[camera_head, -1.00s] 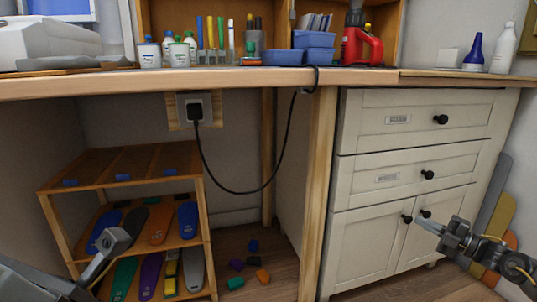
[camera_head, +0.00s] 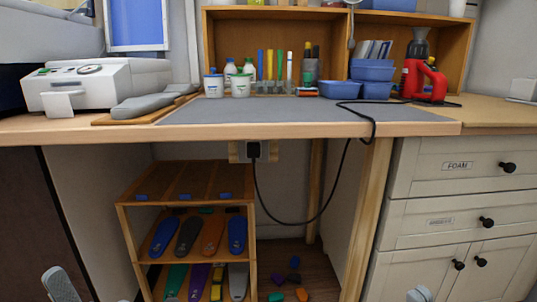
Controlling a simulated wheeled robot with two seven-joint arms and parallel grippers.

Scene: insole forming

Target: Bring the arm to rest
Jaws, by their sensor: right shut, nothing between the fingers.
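My right gripper (camera_head: 418,294) shows only as a small grey tip at the bottom edge, in front of the white cabinet's lower doors. It is shut and empty, apart from the furniture as far as I can see. A grey part of my left arm's end (camera_head: 60,286) shows at the bottom left, left of the wooden shelf. Whether the left gripper is open or shut cannot be told. Most of both arms is out of the picture.
The workbench (camera_head: 300,130) spans the view above both grippers. A wooden shelf (camera_head: 190,180) with colored insoles stands below it. The white drawer cabinet (camera_head: 450,205) is at right. A black cable (camera_head: 300,221) hangs between them. Colored blocks lie on the floor.

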